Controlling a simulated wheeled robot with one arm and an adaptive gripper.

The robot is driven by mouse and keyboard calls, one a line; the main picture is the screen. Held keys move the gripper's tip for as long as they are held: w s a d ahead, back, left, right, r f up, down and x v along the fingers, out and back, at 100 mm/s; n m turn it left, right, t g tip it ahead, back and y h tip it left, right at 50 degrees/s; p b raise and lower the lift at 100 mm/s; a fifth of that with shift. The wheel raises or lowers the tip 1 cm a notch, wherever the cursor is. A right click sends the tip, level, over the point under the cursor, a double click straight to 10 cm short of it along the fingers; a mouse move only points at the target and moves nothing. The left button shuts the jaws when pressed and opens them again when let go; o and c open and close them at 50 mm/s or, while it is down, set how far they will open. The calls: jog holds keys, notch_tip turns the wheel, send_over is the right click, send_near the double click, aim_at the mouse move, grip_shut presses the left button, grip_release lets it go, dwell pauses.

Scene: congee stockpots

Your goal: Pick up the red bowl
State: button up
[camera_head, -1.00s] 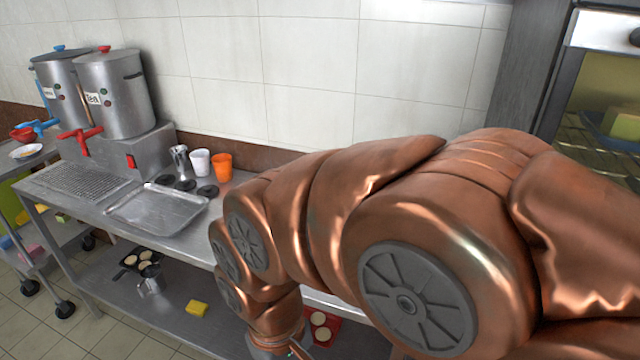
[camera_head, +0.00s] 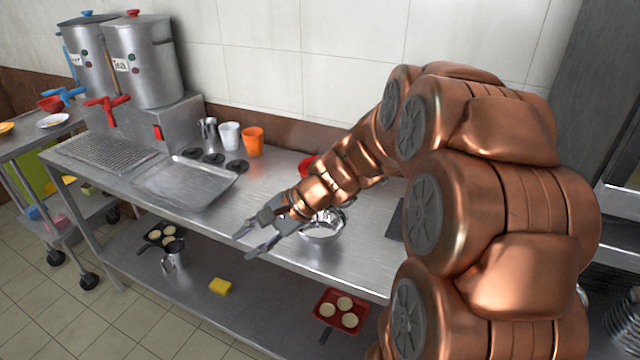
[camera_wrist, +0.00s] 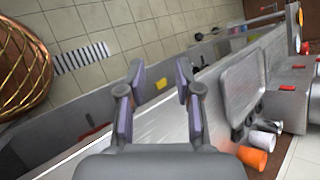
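A red bowl (camera_head: 50,103) sits on the cart at the far left, next to a white plate. A second red thing (camera_head: 308,165) stands on the counter, mostly hidden behind my arm, so I cannot tell its full shape. My gripper (camera_head: 248,245) is over the counter's front edge in the head view, right of the metal tray and well apart from both red things. In the wrist view my gripper (camera_wrist: 160,75) has its fingers spread, with nothing between them.
A metal bowl (camera_head: 322,228) is on the counter (camera_head: 262,200) beside my wrist. The metal tray (camera_head: 185,183), orange cup (camera_head: 252,141), white cup (camera_head: 229,135) and two urns (camera_head: 143,62) stand left. A yellow sponge (camera_head: 220,286) and red pan (camera_head: 340,312) are on the lower shelf.

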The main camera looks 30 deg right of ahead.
jog(key=w+d+f+m+t+h+b, duration=0.1)
jog(key=w+d+m+t, duration=0.1)
jog(key=d, duration=0.7)
jog(key=w+d+f+m+t+h, duration=0.1)
jog(key=w+d+m+t, duration=0.2)
jog(key=d, duration=0.6)
jog(key=w+d+f+m+t+h+b, duration=0.1)
jog(key=w+d+m+t+h, duration=0.1)
jog(key=w+d+m, duration=0.3)
jog(key=shift+w+d+m+t+b, duration=0.2)
jog(key=shift+d+m+t, duration=0.15)
jog(key=shift+d+m, duration=0.55)
jog(key=shift+w+d+m+t+b, duration=0.15)
jog(key=shift+d+m+t, duration=0.25)
jog(key=shift+d, duration=0.85)
jog(key=shift+w+d+f, duration=0.1)
jog(key=shift+w+d, duration=0.05)
jog(key=shift+w, duration=0.05)
jog(key=shift+f+p+x, duration=0.15)
jog(key=shift+p+x, duration=0.15)
jog(key=shift+x, duration=1.5)
jog(key=shift+f+p+x, duration=0.2)
jog(key=shift+p+x, duration=0.05)
jog(key=shift+x, duration=1.6)
jog(key=shift+s+d, duration=0.1)
grip_shut()
